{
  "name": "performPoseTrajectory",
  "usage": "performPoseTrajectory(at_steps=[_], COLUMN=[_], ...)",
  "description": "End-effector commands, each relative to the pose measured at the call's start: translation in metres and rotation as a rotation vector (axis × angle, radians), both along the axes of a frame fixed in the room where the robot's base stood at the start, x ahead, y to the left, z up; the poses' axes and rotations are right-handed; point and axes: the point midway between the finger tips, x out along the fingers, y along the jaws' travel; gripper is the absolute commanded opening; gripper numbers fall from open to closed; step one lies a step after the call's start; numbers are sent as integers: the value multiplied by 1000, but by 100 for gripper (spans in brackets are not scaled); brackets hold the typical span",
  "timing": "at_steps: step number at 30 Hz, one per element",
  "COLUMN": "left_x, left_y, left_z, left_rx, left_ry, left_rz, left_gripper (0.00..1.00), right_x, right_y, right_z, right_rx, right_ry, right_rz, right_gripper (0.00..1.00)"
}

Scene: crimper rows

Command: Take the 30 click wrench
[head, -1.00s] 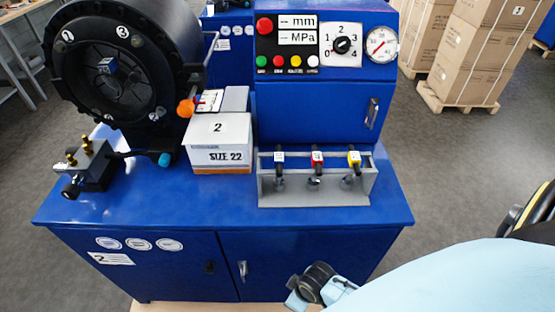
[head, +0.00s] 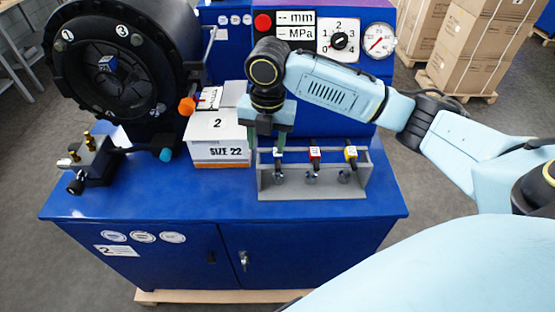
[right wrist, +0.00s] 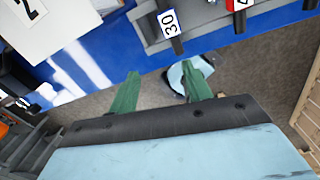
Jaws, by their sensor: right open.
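The 30 click wrench stands in the grey rack (head: 312,189) as the leftmost of three, with a white label (head: 278,155). In the right wrist view its label (right wrist: 168,22) reads 30. A red-labelled wrench (head: 314,154) and a yellow-labelled wrench (head: 351,153) stand to its right. My right gripper (head: 267,143) points down by the rack's left end, close to the white-labelled wrench. In the right wrist view its green fingers (right wrist: 160,70) are spread and empty, with the 30 wrench beyond the tips. My left gripper is not in view.
The black crimper head (head: 120,70) and a brass-fitted block (head: 92,168) are further left. The control panel (head: 338,38) rises behind. The blue bench top (head: 230,200) is clear in front.

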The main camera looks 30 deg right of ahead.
Motion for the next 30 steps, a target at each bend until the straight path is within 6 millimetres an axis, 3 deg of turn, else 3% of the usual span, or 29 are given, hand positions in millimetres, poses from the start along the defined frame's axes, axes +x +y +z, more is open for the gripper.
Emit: performPoseTrajectory(at_steps=[1, 3, 6, 9, 21, 30], left_x=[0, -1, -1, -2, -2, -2], left_y=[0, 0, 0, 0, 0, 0], left_z=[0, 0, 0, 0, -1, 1], left_rx=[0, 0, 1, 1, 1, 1], left_ry=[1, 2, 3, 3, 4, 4], left_rz=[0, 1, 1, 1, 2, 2], left_gripper=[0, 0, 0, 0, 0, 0], right_x=[7, 10, 13, 13, 14, 16], right_y=[-14, -26, -37, -41, -41, -41], right_z=[16, 31, 44, 45, -22, -49], right_rx=[-20, -31, -39, -39, -39, -39], right_ry=[4, 17, 30, 39, 39, 39], right_rz=[42, 97, 149, 172, 175, 175], right_gripper=[49, 49, 49, 49, 49, 49])
